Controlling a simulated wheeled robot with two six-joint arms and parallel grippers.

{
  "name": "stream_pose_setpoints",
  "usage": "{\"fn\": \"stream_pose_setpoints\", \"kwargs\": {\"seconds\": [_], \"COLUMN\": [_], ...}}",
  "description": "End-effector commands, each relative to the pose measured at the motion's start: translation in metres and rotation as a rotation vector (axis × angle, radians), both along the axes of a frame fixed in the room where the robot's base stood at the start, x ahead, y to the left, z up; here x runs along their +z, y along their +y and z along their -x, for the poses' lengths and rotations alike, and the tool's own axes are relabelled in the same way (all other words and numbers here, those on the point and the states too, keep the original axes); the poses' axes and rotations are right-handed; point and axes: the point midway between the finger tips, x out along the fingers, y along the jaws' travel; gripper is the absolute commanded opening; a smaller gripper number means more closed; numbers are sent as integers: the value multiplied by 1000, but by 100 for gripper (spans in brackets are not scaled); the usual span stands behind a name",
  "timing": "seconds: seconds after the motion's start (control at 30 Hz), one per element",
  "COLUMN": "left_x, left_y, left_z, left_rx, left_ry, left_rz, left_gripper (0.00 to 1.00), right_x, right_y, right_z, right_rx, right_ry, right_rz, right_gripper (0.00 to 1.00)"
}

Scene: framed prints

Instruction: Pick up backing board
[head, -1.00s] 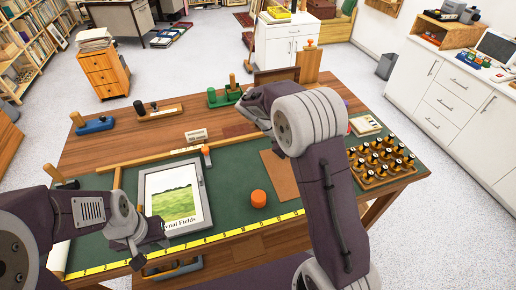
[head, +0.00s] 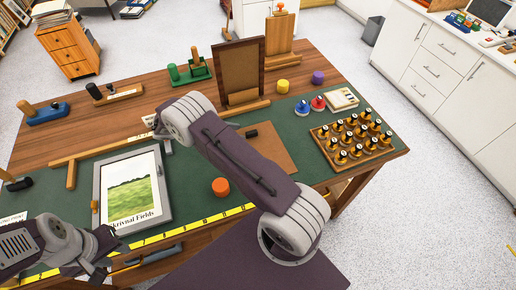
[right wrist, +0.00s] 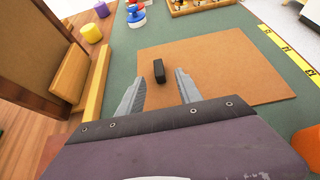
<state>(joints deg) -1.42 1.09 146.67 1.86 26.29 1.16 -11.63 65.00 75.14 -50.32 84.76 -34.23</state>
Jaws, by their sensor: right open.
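The backing board, a flat brown sheet (head: 275,150), lies on the green mat, partly hidden by my right arm in the head view. It also fills the middle of the right wrist view (right wrist: 225,65). A small black block (right wrist: 159,71) stands on it and shows in the head view (head: 251,133). My right gripper (right wrist: 157,92) is open, its two grey fingers apart and pointing towards the block, with nothing between the tips. In the head view my right arm hides these fingers. My left gripper (head: 103,268) is at the lower left; its jaw gap is unclear.
A grey-framed print (head: 165,190) lies left of the board. An orange cylinder (head: 220,187) and yellow tape (head: 190,229) lie in front. An upright brown panel (head: 239,70) stands on a wooden ledge (head: 245,107) behind. A tray of several black-topped pegs (head: 352,139) is right.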

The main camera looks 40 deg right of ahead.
Motion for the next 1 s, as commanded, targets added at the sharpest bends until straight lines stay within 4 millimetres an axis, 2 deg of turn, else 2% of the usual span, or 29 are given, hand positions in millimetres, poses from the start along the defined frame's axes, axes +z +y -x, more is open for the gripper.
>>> {"fn": "stream_pose_setpoints", "kwargs": {"seconds": [0.17,0.43,0.7,0.8,0.87,1.0], "left_x": [3,14,14,14,14,14], "left_y": [0,0,0,0,0,0], "left_z": [0,0,0,0,0,0], "left_rx": [0,0,0,0,0,0], "left_ry": [0,0,0,0,0,0], "left_rz": [0,0,0,0,0,0], "left_gripper": [36,36,36,36,36,36], "right_x": [-3,-21,-25,-25,-25,-25], "right_y": [-7,-45,-49,-49,-49,-49], "right_z": [2,12,13,13,13,13], "right_rx": [0,-2,0,0,0,0], "right_ry": [-1,0,-2,-2,-2,-2], "right_rz": [-1,-1,-1,-1,-1,-1], "right_gripper": [42,42,42,14,0,0]}}
